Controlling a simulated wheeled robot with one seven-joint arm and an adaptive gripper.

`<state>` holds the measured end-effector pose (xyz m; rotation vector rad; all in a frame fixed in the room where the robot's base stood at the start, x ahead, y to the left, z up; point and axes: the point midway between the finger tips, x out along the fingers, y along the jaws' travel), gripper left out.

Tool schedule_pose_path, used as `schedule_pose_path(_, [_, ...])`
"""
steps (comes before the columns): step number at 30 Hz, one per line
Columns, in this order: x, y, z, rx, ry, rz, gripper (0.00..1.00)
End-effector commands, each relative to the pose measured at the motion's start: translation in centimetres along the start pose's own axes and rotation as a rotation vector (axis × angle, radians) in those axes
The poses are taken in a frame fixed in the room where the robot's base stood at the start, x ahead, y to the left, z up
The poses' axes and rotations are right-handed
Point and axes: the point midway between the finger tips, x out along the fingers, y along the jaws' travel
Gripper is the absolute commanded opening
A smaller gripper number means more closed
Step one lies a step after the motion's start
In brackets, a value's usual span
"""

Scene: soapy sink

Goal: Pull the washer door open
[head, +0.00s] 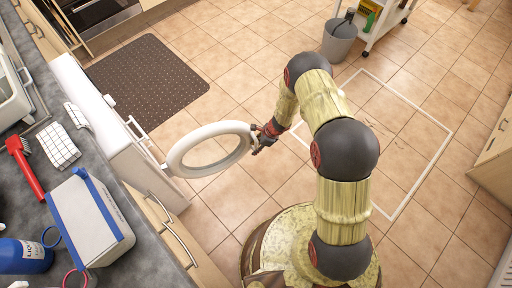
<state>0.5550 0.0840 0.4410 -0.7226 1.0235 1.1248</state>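The washer door (212,130) is a thick white ring with a see-through middle. It stands swung out from the white washer (118,140), over the tiled floor, with its hinge side at the washer's front. My gripper (258,140) is at the door's free edge, on the right side of the ring, touching it or very close to it. The fingers are small and dark here, and I cannot tell whether they are closed on the rim.
A grey worktop (85,165) with a red brush (27,170), a white-and-blue box (88,222) and a blue bottle (22,256) runs along the left. A dark mat (148,82) lies behind the door. A grey bin (339,42) and a white cart (385,22) stand at the back. Floor is clear to the right.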

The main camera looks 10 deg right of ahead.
Motion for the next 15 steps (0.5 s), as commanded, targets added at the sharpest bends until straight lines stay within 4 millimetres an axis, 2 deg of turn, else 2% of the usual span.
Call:
schedule_pose_path(5, [-0.3, -0.1, -0.1, 0.001, 0.001, -0.001, 0.32])
schedule_pose_path(8, [-1.2, -0.2, 0.0, 0.001, 0.000, -0.003, 0.32])
schedule_pose_path(15, [-5.8, -0.2, 0.0, 0.000, -0.001, -0.003, 0.32])
